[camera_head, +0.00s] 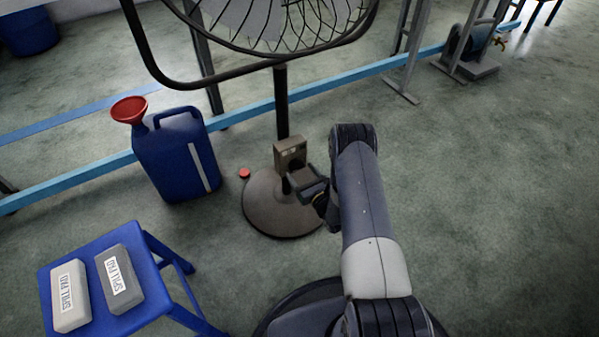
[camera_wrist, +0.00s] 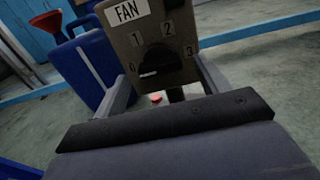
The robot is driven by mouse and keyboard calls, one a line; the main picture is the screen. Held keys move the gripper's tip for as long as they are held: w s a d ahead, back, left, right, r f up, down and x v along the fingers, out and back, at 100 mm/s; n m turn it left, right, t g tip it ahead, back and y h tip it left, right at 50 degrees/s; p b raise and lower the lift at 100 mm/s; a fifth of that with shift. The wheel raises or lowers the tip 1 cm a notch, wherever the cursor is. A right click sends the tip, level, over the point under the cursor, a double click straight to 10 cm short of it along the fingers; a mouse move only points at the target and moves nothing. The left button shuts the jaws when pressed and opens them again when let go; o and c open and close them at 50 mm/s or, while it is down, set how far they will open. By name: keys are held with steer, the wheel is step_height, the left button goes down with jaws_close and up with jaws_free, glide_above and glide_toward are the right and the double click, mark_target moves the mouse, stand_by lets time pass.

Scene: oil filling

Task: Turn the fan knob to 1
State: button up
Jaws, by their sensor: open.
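The fan's control box (camera_head: 290,152) is on the pole of a standing fan, above its round base (camera_head: 262,208). In the wrist view the box (camera_wrist: 122,41) carries a FAN label and the numbers 0, 1, 2 and 3 around a dark round knob (camera_wrist: 160,58). A white mark at the knob's lower left lies close to the 0. My gripper (camera_head: 301,183) is at the box's front. In the wrist view its fingers are wide apart, one at the left and one at the right below the knob, with nothing held. Contact with the knob cannot be told.
A blue oil can (camera_head: 170,160) with a red funnel (camera_head: 129,109) stands left of the fan. A small red cap (camera_head: 244,173) lies on the floor. A blue stool (camera_head: 150,310) with two spill pads is at the lower left.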

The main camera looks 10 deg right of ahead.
steer(key=shift+x, duration=0.95)
steer(key=shift+c, duration=0.2)
steer(key=c, duration=0.9)
steer(key=shift+c, duration=0.2)
